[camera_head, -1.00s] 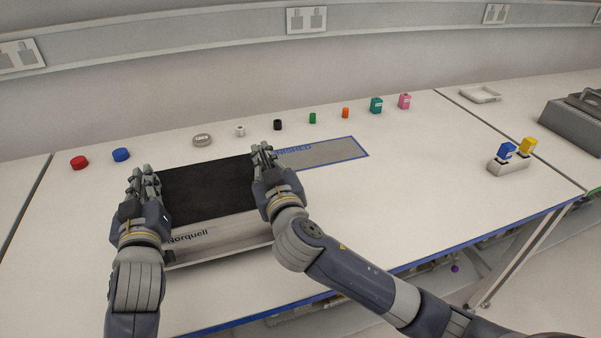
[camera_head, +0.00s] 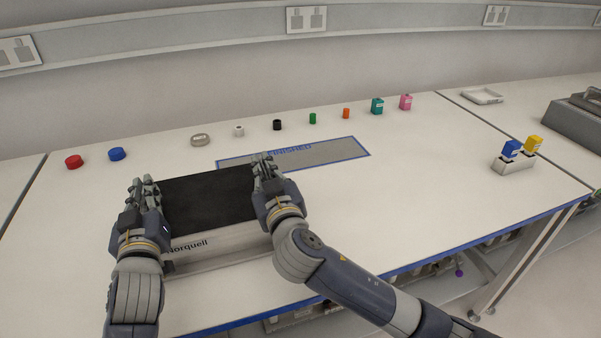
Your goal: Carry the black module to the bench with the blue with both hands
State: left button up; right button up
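The black module (camera_head: 210,197) is a box with a black top and a pale front marked "Norquell". It is in the lower left of the head view, over the white bench near its blue front edge. My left gripper (camera_head: 146,186) holds its left side and my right gripper (camera_head: 265,166) its right side. Both are shut on it, though the inner fingers are partly hidden. I cannot tell whether its underside touches the bench. A blue-bordered grey area marked "FINISHED" (camera_head: 325,153) lies just behind the module.
A holder (camera_head: 512,167) with blue and yellow blocks is at the right. The bench between it and my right gripper is clear.

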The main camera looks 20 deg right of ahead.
pick_arm(q)
jog(key=shift+c, duration=1)
pick_arm(e)
jog(key=shift+o, duration=0.2)
pick_arm(q)
jog(key=o, duration=0.6)
jog(key=shift+r, duration=0.1)
jog(key=shift+c, duration=0.2)
pick_arm(e)
jog(key=shift+r, duration=0.1)
pick_arm(q)
jog(key=shift+s, duration=0.6)
jog(key=s, duration=1)
jog(key=shift+s, duration=0.4)
pick_arm(e)
jog(key=o, duration=0.8)
